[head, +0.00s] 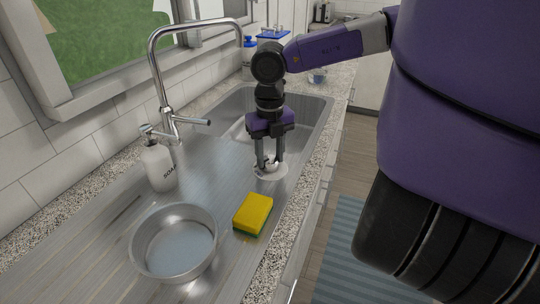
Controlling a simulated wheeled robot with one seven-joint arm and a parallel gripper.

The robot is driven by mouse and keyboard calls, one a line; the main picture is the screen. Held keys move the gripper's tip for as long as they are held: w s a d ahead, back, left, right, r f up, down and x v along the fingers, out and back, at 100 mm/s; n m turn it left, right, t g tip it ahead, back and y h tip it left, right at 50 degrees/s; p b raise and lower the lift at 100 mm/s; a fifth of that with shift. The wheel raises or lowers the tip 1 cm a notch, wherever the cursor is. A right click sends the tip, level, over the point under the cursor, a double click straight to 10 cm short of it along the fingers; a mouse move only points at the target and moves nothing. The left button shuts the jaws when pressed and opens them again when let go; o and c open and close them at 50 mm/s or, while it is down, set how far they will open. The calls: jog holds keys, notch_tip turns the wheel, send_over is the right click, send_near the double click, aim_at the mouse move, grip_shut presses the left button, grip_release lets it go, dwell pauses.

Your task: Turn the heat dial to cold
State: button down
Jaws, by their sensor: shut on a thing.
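A small, round, whitish thing with a raised middle, seemingly the heat dial (271,174), is on the steel sink unit near its front edge, just short of the basin. My gripper (268,163) points straight down over it, with a finger on either side of the raised middle, and is shut on it. The fingers hide part of it. No cold or hot marking can be read, so I cannot tell which way it is set.
A yellow and green sponge (253,214) and a round metal bowl (174,243) are on the drainboard, nearer me. A soap bottle (158,166) and tall faucet (166,90) stand along the back. The sink basin (234,128) is beyond the drainboard.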

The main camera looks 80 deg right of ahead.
aim_at(270, 158)
jog(key=c, duration=0.8)
grip_release()
jog(key=shift+c, duration=0.2)
jog(key=shift+r, duration=0.15)
notch_tip(270, 158, up, 8)
jog(key=p, duration=0.4)
jog(key=shift+f, duration=0.2)
